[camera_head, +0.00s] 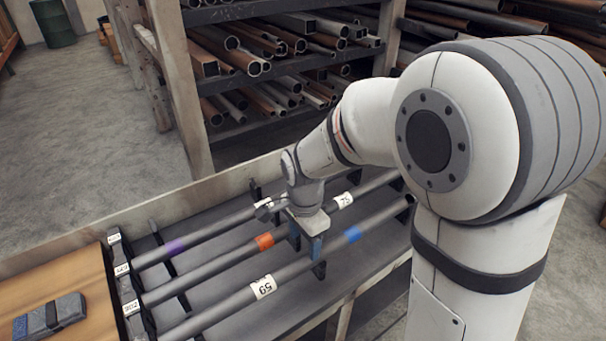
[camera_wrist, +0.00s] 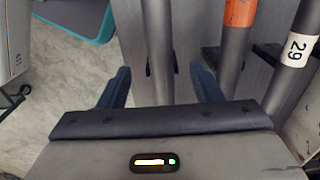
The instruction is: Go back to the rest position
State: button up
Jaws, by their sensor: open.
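My gripper (camera_head: 308,248) is open, pointing down over the pipe rack, its blue fingers near the front and middle pipes. In the wrist view both fingers (camera_wrist: 160,88) are spread. A grey pipe (camera_wrist: 145,45) runs between them as seen from above; I cannot tell how far below it lies. The front pipe (camera_head: 220,307) has a white label and a blue band. The middle pipe (camera_head: 205,273) has an orange band. The back pipe (camera_head: 210,232) has a purple band. The gripper and wrist hide part of the pipes.
The pipes lie on black notched supports (camera_head: 126,290) above a dark tray with a raised back edge (camera_head: 120,222). A wooden surface with a grey-blue case (camera_head: 49,317) is at lower left. A shelf of pipes (camera_head: 260,60) stands behind. Floor is open at left.

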jog(key=shift+d+r, duration=0.25)
jog(key=s+d+r+n+t+p, duration=0.1)
jog(key=s+d+r+n+t, duration=0.1)
jog(key=s+d+r+n, duration=0.8)
jog(key=shift+s+d+r+n+t+p, duration=0.35)
jog(key=shift+s+d+n, duration=0.45)
jog(key=shift+d, duration=1.1)
jog(key=shift+s, duration=0.25)
